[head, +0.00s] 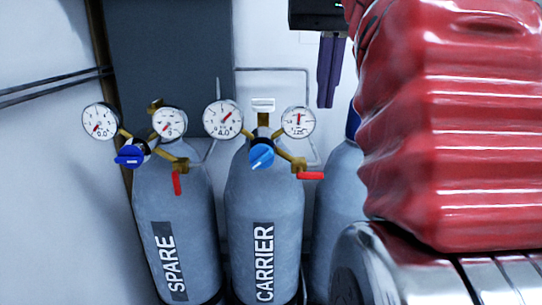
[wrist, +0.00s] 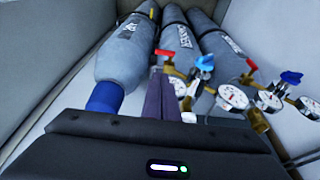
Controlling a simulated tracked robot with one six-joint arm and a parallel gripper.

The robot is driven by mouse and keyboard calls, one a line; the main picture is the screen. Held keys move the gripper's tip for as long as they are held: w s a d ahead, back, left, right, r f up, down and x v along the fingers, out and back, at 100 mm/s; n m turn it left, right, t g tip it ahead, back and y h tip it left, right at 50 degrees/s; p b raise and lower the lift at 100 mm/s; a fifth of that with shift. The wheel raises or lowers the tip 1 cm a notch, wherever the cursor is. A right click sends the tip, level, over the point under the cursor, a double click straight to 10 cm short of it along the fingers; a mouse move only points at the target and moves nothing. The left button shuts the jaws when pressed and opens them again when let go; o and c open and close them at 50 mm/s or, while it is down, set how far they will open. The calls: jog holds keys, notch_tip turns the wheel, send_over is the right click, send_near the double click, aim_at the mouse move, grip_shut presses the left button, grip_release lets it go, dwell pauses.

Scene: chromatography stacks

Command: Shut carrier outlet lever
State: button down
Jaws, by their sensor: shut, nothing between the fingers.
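The carrier cylinder (head: 262,195) is grey with a dark CARRIER label and a brass regulator. Its red outlet lever (head: 311,176) sticks out horizontally to the right of the brass outlet, and it also shows in the wrist view (wrist: 167,53). My gripper (head: 326,104) points down, its purple fingers together and empty, above and slightly right of the lever in the head view. In the wrist view the fingers (wrist: 160,76) end near the lever in the picture, with no clear contact. A light blue knob (head: 261,156) sits on the carrier regulator.
The spare cylinder (head: 178,225) stands left, its red lever (head: 177,182) hanging down. A third cylinder (head: 338,200) stands right, with a blue cap (wrist: 104,97) in the wrist view. Gauges (head: 222,119) crowd the regulators. My red-covered arm blocks the right of the head view.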

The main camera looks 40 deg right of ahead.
jog(key=shift+f, duration=0.15)
send_over(310, 176)
notch_tip(310, 176, down, 12)
jog(key=shift+s+d+f, duration=0.4)
jog(key=shift+d+f, duration=0.05)
jog(key=shift+f, duration=0.2)
